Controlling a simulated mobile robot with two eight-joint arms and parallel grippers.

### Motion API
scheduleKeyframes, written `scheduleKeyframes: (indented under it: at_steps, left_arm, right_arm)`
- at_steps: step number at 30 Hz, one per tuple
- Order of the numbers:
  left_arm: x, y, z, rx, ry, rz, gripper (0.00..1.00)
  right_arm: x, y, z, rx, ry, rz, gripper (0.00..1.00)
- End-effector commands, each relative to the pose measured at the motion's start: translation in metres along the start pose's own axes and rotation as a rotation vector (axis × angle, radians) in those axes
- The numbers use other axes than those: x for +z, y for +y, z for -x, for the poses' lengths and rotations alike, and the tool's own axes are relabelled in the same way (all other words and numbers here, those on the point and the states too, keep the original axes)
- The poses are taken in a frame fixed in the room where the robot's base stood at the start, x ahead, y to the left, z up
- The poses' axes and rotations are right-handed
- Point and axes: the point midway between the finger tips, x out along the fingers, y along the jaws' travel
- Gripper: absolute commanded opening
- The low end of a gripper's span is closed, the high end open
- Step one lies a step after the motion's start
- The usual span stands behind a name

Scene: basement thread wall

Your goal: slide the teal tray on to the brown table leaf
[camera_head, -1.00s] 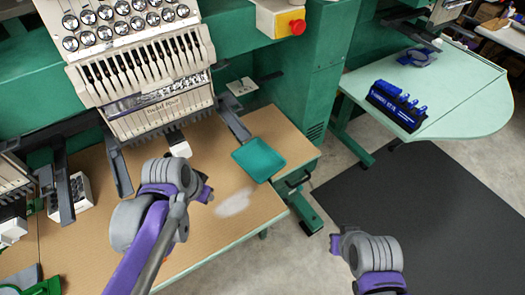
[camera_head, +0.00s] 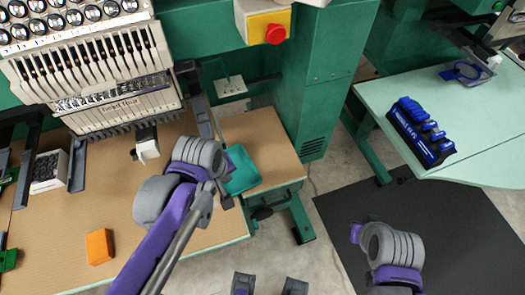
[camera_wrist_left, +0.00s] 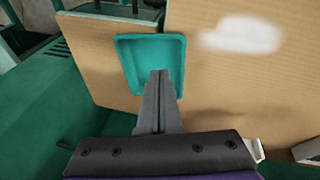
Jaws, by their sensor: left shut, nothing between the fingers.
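The teal tray (camera_head: 243,171) is a shallow square tray lying flat on brown board, right of my left wrist. In the left wrist view the tray (camera_wrist_left: 125,60) lies mostly over the brown table leaf (camera_wrist_left: 88,62), with one side over the seam to the larger brown tabletop (camera_wrist_left: 225,90). The leaf (camera_head: 275,150) is the right-hand board in the head view. My left gripper (camera_wrist_left: 159,73) is shut and empty, its tips overlapping the tray's near side; contact is unclear. It also shows in the head view (camera_head: 226,198). My right arm shows at lower right, its fingers hidden.
An embroidery machine (camera_head: 100,75) stands over the tabletop. An orange block (camera_head: 99,247) lies on the tabletop. A green post (camera_head: 315,80) stands behind the leaf. A pale green table (camera_head: 480,130) with a blue rack (camera_head: 420,132) is at right.

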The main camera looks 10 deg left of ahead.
Motion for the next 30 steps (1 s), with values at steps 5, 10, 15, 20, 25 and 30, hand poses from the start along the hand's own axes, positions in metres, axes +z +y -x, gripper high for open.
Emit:
scheduleKeyframes:
  at_steps: [5,10,15,20,25,30]
  left_arm:
    - [-0.023,0.028,-0.002,-0.086,-0.056,0.483,0.00]
    - [-0.041,0.053,-0.009,-0.193,-0.068,0.943,0.00]
    - [-0.054,0.070,-0.017,-0.289,-0.043,1.299,0.00]
    - [-0.059,0.077,-0.021,-0.335,-0.019,1.471,0.00]
    - [-0.058,0.077,-0.031,-0.345,-0.012,1.510,0.00]
    - [-0.052,0.071,-0.058,-0.344,-0.012,1.508,0.00]
  right_arm:
    - [0.003,0.000,-0.003,0.000,-0.002,0.000,0.00]
    - [0.005,0.000,-0.005,0.000,-0.003,0.000,0.00]
    - [0.006,0.000,-0.006,0.000,-0.004,0.000,0.00]
    - [0.006,0.000,-0.006,0.000,-0.004,0.000,0.00]
    - [0.007,0.000,-0.007,0.000,-0.005,0.000,0.00]
    - [0.009,0.000,-0.010,0.000,-0.006,0.000,0.00]
